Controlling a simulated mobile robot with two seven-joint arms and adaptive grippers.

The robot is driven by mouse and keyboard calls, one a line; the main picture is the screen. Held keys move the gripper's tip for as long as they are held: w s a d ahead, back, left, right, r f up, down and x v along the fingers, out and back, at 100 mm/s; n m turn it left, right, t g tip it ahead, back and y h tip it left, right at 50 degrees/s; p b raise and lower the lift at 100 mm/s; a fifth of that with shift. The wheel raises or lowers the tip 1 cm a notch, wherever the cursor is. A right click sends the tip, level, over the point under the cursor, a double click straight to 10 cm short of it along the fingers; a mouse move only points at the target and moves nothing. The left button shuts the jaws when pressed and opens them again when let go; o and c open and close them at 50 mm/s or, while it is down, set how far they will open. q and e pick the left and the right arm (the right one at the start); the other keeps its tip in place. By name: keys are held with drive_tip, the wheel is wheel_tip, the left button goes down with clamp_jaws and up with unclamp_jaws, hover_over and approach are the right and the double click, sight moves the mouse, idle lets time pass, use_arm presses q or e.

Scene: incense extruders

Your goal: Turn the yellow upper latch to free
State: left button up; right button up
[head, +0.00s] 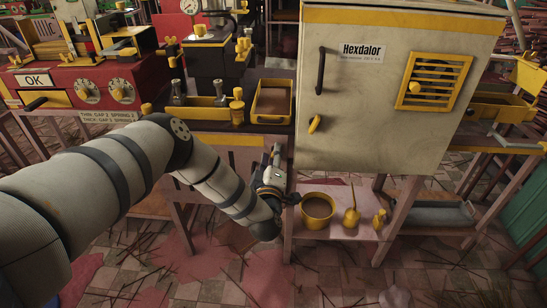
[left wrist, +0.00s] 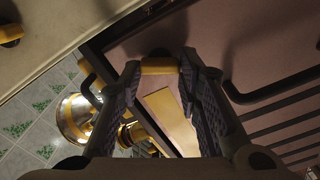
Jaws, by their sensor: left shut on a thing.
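My left gripper (head: 273,158) is beside the lower left edge of the cream cabinet (head: 390,105), at the front of the press table. In the left wrist view, its two dark ribbed fingers (left wrist: 158,75) are on either side of a small yellow latch-like piece (left wrist: 158,66) against a brownish-pink panel. The gripper is shut on this piece; the head view hides it behind the gripper. I cannot tell how far it is turned. Another yellow latch (head: 315,123) is on the cabinet door, below its black handle (head: 320,71). My right gripper is not in view.
A yellow bowl (head: 318,210) and a yellow oil can (head: 351,209) stand on the low shelf under the cabinet. A yellow tray (head: 272,101) sits on the table above my left gripper. A red control box (head: 75,88) is at left.

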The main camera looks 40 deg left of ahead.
use_arm(q)
drive_tip(key=shift+n, duration=0.6)
drive_tip(key=o, duration=1.1)
drive_tip(key=shift+o, duration=0.2)
drive_tip(key=v, duration=1.2)
